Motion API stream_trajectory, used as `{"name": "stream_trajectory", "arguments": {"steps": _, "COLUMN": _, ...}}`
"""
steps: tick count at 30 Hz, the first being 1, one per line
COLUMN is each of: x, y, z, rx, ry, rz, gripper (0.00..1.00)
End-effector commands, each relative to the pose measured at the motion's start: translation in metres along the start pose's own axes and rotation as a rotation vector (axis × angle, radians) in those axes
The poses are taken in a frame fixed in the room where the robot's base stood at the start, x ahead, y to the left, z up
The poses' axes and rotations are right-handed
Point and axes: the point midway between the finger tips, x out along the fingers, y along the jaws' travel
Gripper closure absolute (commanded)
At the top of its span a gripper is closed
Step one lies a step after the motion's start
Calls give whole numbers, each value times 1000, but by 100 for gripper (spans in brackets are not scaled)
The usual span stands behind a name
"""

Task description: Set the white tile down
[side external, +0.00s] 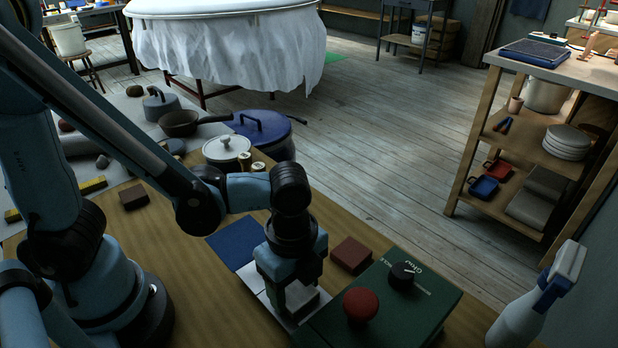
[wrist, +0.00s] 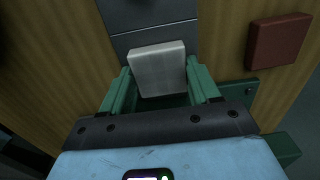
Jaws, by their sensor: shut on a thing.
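My gripper (side external: 290,292) points down over the wooden table, and its green fingers also show in the wrist view (wrist: 160,88). It is shut on the white tile (wrist: 158,66), which sits between the two fingers. In the side view the white tile (side external: 301,299) is partly hidden by the fingers. Beneath it is a pale flat surface (side external: 252,276), with a blue square (side external: 234,242) beyond it. I cannot tell whether the tile touches the surface below.
A green box (side external: 392,310) with a red button and black knob stands close to the gripper's right. Another brown block (side external: 133,197) lies left. Lidded pots (side external: 227,149) stand at the back. A spray bottle (side external: 530,315) is at far right.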

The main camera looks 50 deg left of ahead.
Motion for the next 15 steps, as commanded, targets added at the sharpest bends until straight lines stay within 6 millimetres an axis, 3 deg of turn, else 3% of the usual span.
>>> {"name": "stream_trajectory", "arguments": {"steps": 1, "x": 1, "y": 0, "z": 0, "rx": 0, "ry": 0, "rz": 0, "gripper": 37}}
{"name": "stream_trajectory", "arguments": {"steps": 6, "x": 1, "y": 0, "z": 0, "rx": 0, "ry": 0, "rz": 0, "gripper": 13}}
{"name": "stream_trajectory", "arguments": {"steps": 15, "x": 0, "y": 0, "z": 0, "rx": 0, "ry": 0, "rz": 0, "gripper": 13}}
